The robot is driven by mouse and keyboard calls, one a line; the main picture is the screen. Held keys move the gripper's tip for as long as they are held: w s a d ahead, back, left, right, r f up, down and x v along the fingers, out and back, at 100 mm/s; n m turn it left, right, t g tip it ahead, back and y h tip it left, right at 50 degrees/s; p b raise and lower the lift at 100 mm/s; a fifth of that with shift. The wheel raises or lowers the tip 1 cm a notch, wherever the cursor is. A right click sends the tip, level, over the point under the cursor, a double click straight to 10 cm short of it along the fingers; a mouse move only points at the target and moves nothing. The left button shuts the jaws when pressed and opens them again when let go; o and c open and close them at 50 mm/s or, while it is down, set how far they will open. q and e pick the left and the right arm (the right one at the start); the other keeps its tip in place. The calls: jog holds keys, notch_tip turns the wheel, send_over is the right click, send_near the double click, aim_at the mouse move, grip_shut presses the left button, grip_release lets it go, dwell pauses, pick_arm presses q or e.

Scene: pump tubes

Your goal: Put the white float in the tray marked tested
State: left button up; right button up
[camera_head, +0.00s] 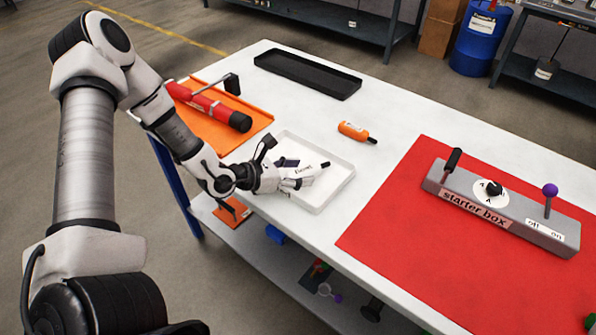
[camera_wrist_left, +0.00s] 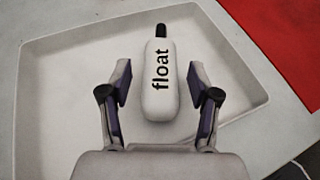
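The white float (camera_head: 305,173), a capsule with a black tip and the word "float", lies inside a shallow white tray (camera_head: 336,191). In the left wrist view the float (camera_wrist_left: 158,92) lies lengthwise, its black tip pointing away from me. My left gripper (camera_head: 300,181) is over the white tray at the float. In the left wrist view its two fingers (camera_wrist_left: 160,78) are open, one on each side of the float, with a gap on both sides. No "tested" marking is readable on any tray. My right gripper is not in view.
A long empty black tray (camera_head: 308,84) stands at the back of the white table. An orange float (camera_head: 354,131) lies between the trays. A grey starter box (camera_head: 500,205) stands on a red mat (camera_head: 400,225).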

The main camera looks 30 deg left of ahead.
pick_arm(q)
jog(key=shift+s+a+r, duration=0.1)
jog(key=shift+r, duration=0.25)
jog(key=p+v, duration=0.4)
jog(key=v, duration=0.1)
jog(key=shift+s+a+r+p, duration=0.15)
jog(key=shift+r+p, duration=0.15)
jog(key=shift+r, duration=0.15)
jog(key=p+v, duration=0.5)
jog(key=p, duration=0.1)
jog(key=shift+s+r, duration=0.1)
jog(key=shift+s, duration=0.05)
jog(key=shift+s+a+p, duration=0.1)
jog(key=shift+s+p, duration=0.2)
jog(key=shift+p, duration=0.2)
jog(key=shift+s, duration=0.25)
jog(key=s+d+f+m+g+h, duration=0.2)
jog(key=s+d+f+m+g, duration=0.3)
jog(key=s+d+m+g, duration=0.4)
jog(key=s+a+f+m+g+y, duration=0.2)
jog(key=s+f+m+g+y, duration=0.3)
jog(key=s+m, duration=0.35)
jog(key=d+f+m+t+y, duration=0.1)
jog(key=d+m, duration=0.4)
jog(key=m, duration=0.7)
jog(key=shift+w+d+f+m+t+y, duration=0.25)
jog(key=shift+w+f+m+t+y, duration=0.2)
jog(key=shift+f+y, duration=0.45)
